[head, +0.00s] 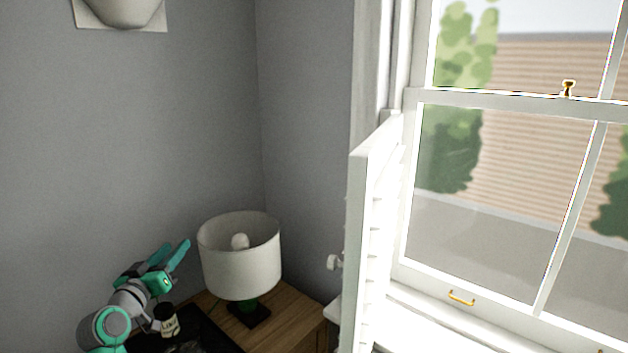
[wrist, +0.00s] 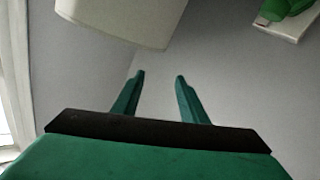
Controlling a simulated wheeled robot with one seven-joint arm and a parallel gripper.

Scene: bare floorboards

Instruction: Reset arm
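My gripper (head: 171,254) is at the lower left of the head view, raised above a wooden table and pointing up. Its two teal fingers stand apart with nothing between them. The pale shade (wrist: 125,18) also shows at the top of the wrist view.
The wooden table (head: 285,318) carries the lamp, a small dark jar with a label (head: 166,320) and a dark surface below my arm. A white shutter (head: 366,240) and window (head: 500,190) are at right. A white wall fixture (head: 122,12) is at upper left. The air above the table is clear.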

